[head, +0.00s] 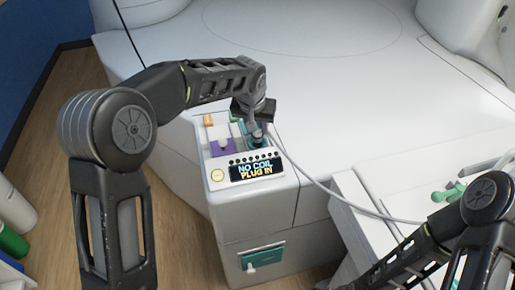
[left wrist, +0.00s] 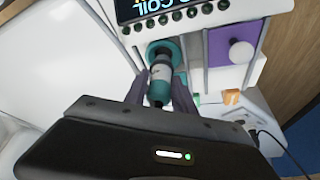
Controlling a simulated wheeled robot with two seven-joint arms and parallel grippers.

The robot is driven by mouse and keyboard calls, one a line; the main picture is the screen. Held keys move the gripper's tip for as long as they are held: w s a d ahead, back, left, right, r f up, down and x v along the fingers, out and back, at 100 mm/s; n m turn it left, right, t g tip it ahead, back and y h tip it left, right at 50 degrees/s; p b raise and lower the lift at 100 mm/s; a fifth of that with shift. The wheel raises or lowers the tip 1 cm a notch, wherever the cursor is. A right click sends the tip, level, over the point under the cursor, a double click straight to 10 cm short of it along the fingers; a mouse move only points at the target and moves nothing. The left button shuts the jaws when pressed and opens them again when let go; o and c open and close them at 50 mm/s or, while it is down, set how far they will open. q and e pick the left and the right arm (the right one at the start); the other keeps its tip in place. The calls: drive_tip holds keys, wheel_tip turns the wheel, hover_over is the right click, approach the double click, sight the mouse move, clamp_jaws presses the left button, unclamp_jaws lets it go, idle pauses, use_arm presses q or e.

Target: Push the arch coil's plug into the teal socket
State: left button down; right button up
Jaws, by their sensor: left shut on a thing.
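The arch coil's plug (left wrist: 160,84), a grey-and-white cylinder with a teal end, is held between the fingers of my left gripper (left wrist: 160,92). In the head view the left gripper (head: 256,122) is over the top of the console, largely hiding the plug. The plug's front end is at the teal socket (left wrist: 164,48), lined up with its round opening; I cannot tell how deep it sits. The socket also shows in the head view (head: 263,142). The console display (head: 256,169) reads "NO COIL PLUG IN". My right gripper is out of view.
A purple panel with a pale knob (left wrist: 240,51) is beside the socket, near an orange tag (head: 209,120). A grey cable (head: 335,194) runs right from the console. A white table with green fittings (head: 449,192) is at right. A teal-fronted panel (head: 262,259) is lower on the console.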

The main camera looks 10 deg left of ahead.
sight(256, 135)
use_arm(q)
drive_tip(key=shift+f+b, duration=0.6)
drive_tip(key=shift+f, duration=0.25)
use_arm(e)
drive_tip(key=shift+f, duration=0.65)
